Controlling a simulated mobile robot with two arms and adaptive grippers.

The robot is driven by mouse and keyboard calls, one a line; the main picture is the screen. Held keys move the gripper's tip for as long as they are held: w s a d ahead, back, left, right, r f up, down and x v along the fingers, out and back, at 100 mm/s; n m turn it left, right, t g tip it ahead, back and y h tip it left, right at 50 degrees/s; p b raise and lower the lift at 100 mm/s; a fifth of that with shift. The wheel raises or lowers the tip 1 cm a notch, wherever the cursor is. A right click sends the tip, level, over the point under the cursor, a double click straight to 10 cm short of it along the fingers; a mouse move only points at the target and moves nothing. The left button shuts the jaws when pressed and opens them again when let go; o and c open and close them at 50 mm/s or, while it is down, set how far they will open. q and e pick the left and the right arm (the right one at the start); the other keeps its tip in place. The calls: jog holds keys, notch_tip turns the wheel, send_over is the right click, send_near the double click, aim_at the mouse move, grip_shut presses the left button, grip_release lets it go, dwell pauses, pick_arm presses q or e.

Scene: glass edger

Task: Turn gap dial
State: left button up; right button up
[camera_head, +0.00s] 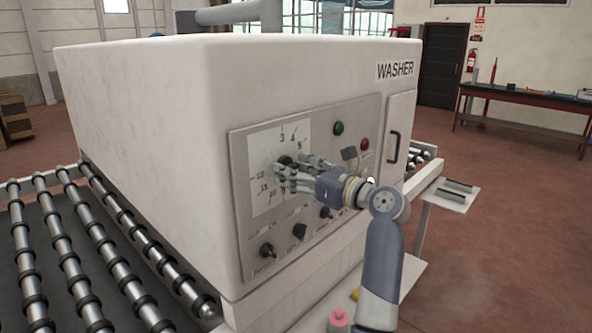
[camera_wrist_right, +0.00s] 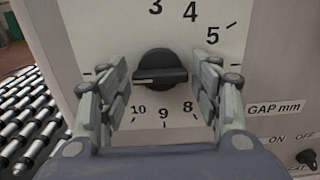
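The gap dial is a black round knob (camera_wrist_right: 160,72) with a raised grip bar, on a white numbered plate (camera_wrist_right: 95,30) beside a "GAP mm" label. A white mark on the bar points left and slightly down. In the head view the dial (camera_head: 284,161) is partly covered by my fingers. My right gripper (camera_head: 292,171) is at the washer's front panel. In the right wrist view its fingers (camera_wrist_right: 163,85) are spread on both sides of the knob, with narrow gaps showing, so it is open. My left gripper is not in view.
The control panel (camera_head: 240,165) also has a green button (camera_head: 338,128), a red button (camera_head: 365,144) and smaller black knobs (camera_head: 267,250) below the dial. A door handle (camera_head: 394,147) is to the right. Roller conveyors (camera_head: 75,265) are at the left. A pink object (camera_head: 338,320) sits below.

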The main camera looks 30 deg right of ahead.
jog(key=c, duration=0.5)
jog(key=shift+o, duration=0.2)
jog(key=shift+n, duration=0.3)
